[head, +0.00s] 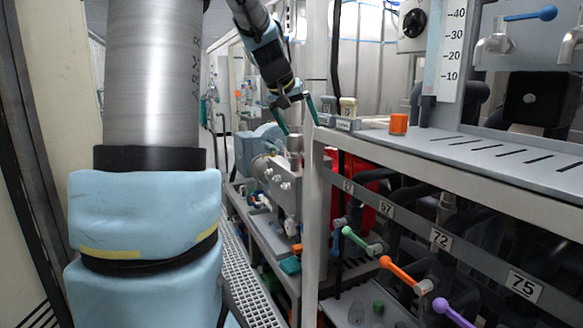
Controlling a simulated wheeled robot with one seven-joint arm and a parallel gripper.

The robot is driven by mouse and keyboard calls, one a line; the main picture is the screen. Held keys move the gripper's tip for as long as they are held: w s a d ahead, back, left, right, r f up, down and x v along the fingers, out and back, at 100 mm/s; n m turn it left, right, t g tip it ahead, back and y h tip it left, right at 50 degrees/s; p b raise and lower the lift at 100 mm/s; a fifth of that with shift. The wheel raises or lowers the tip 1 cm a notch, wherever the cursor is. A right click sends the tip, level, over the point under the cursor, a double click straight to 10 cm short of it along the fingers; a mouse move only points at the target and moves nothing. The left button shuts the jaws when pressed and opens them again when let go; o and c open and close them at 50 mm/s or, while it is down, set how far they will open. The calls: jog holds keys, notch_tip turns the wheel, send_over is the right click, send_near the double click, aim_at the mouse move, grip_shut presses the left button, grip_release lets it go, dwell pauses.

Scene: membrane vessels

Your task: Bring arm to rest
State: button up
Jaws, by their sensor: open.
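My arm comes in from the top of the head view and ends in my gripper (299,116), near the middle of the picture. Its two thin green fingers are spread apart and nothing shows between them. The gripper points down, in front of the left end of the grey shelf (470,160) and its upright post. My large arm links, grey and light blue, fill the left of the view and hide what is behind them.
An orange cup-like piece (398,124) and small blocks (347,107) sit on the shelf. Below it are numbered labels (440,239) and coloured handles: green (356,240), orange (398,271), purple (452,312). Grey machinery (284,185) stands under the gripper. A white grating (245,270) covers the floor.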

jog(key=s+a+f+g+y, duration=0.2)
jog(key=s+a+f, duration=0.2)
jog(key=s+f, duration=0.7)
jog(key=s+a+f+g+y, duration=0.2)
jog(key=s+a+f+g, duration=0.1)
jog(key=s+f, duration=0.8)
jog(key=s+a, duration=0.1)
jog(key=s, duration=0.3)
jog(key=shift+a+f, duration=0.25)
jog(key=shift+a, duration=0.15)
